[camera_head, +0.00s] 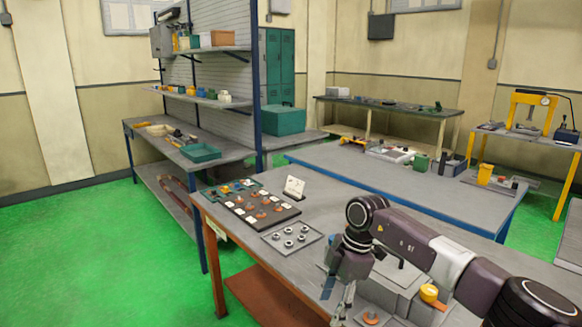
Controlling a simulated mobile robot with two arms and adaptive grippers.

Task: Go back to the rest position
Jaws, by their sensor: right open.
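My right arm reaches in from the lower right over the near workbench (325,215). My right gripper (339,300) points down above the bench near its front edge. It is open, and I see nothing between its fingers. Its fingertips are small and partly cut off near the bottom edge. My left gripper is not in view.
On the near bench are a dark tray of parts (284,221), a grey plate with several rings (311,236), a white card (294,187) and a grey fixture (394,290) beside my gripper. A second bench (340,160) stands behind. Green floor (80,250) is clear at left.

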